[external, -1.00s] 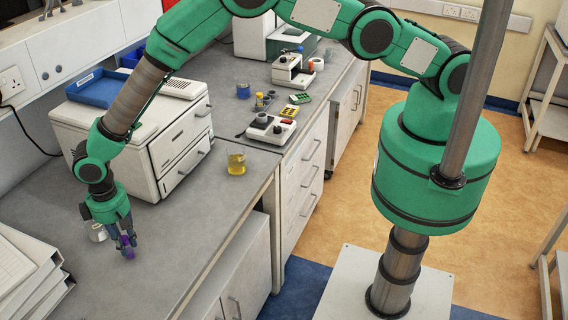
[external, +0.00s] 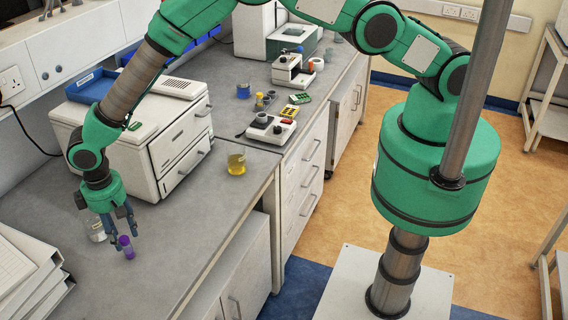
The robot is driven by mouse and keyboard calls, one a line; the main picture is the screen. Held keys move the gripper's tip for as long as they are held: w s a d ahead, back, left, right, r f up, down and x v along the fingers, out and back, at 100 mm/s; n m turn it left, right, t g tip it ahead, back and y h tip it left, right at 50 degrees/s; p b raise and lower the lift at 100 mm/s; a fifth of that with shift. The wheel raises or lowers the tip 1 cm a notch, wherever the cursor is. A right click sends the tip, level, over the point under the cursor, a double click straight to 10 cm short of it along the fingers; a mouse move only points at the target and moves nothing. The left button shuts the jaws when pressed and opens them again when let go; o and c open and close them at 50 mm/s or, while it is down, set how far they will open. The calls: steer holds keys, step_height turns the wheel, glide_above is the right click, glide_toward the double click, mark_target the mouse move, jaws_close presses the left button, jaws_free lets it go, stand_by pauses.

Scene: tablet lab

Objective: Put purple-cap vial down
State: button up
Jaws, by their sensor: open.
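The purple-cap vial (external: 126,247) stands upright on the grey bench, near the front left in the external view. My gripper (external: 122,228) is open just above it, its fingers pointing down and spread apart. The fingertips are close over the vial's cap and appear clear of it, though the exact gap is hard to tell.
A clear glass container with a pale label (external: 96,230) stands just left of my gripper. White stacked trays (external: 30,270) lie at the lower left. A white drawer cabinet (external: 165,150) stands behind. Bench right of the vial is clear.

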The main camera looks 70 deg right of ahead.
mark_target(128, 236)
step_height(128, 236, up, 8)
steer(key=b, duration=0.1)
steer(key=shift+r, duration=0.2)
stand_by(0.7)
